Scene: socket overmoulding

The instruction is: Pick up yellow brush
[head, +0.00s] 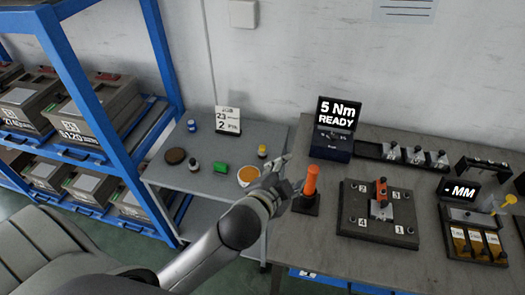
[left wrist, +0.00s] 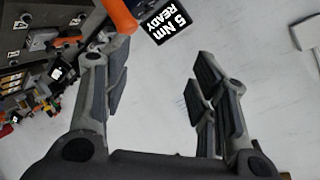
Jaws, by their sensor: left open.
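A yellow item (head: 509,199), which looks like the yellow brush, shows at the far right edge of the head view. It leans at the top of a clear cup by the MM display; its lower part is hard to make out. My left gripper (head: 291,174) is well to the left of it, above the gap between the two tables, with its fingers apart. In the left wrist view the fingers (left wrist: 153,70) are open with only pale wall between them. I cannot pick out the brush in that view. My right gripper is not in view.
An orange-handled tool (head: 311,181) stands upright in a dark block close to my left gripper. Beyond are the 5 Nm display (head: 337,113) and a numbered fixture plate (head: 352,222). A bin with yellow compartments (head: 470,249) sits below the MM display (head: 461,189).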

